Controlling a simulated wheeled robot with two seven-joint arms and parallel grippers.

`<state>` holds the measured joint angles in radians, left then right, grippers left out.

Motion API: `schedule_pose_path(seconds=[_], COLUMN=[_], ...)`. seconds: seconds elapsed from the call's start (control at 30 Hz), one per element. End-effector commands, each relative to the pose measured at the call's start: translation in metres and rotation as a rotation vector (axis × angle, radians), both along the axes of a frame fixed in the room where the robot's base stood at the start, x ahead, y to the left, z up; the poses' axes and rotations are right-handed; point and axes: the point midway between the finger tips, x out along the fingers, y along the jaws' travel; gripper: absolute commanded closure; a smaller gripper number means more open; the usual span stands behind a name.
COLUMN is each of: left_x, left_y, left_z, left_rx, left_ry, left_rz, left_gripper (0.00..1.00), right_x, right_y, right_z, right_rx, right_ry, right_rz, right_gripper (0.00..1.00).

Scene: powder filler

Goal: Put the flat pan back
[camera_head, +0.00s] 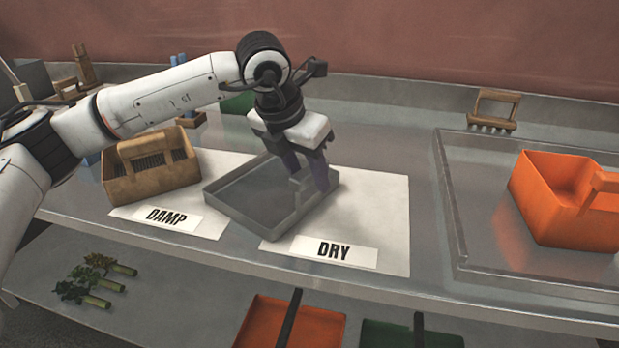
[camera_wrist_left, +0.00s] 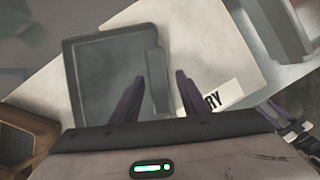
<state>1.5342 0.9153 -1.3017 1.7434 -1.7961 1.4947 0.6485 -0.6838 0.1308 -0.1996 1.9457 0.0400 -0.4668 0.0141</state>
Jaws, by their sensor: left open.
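The flat pan (camera_head: 250,212) is a shallow grey square tray. It lies at an angle, partly on the white DRY sheet (camera_head: 385,210) and partly across the gap towards the DAMP sheet. The wrist view shows the pan (camera_wrist_left: 105,75) with a raised grip piece (camera_wrist_left: 156,75) at its right side. My left gripper (camera_head: 310,182) is open and points down at the pan's right side. In the wrist view its fingers (camera_wrist_left: 158,90) straddle that side, one over the pan and one over the sheet. Contact cannot be told.
A wooden brush box (camera_head: 150,185) stands on the DAMP sheet, left of the pan. An orange bin (camera_head: 560,205) sits in a metal tray (camera_head: 455,225) at right. Orange and green pans (camera_head: 270,325) lie on the shelf below.

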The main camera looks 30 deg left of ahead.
Motion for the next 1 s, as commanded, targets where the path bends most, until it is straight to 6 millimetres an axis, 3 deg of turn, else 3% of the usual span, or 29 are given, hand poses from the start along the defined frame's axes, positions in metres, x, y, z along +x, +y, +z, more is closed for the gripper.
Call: schedule_pose_path(seconds=[0.2,0.43,0.63,1.0], left_x=[-0.017,-0.033,-0.039,-0.040], left_y=[0.002,0.005,0.006,0.006], left_z=[0.045,0.082,0.095,0.096], left_rx=[-0.002,0.001,0.000,0.001], left_ry=[-0.008,-0.005,-0.003,-0.002], left_rz=[-0.001,-0.001,-0.001,-0.001], left_gripper=[0.60,0.60,0.60,0.60], right_x=[-0.001,0.000,0.000,-0.001], right_y=[0.000,0.002,0.004,0.004], right_z=[-0.004,-0.004,-0.003,-0.003], right_rx=[-0.002,0.000,0.002,0.003], right_ry=[0.003,0.002,0.000,0.000], right_rz=[0.002,0.004,0.007,0.007], right_gripper=[0.60,0.60,0.60,0.60])
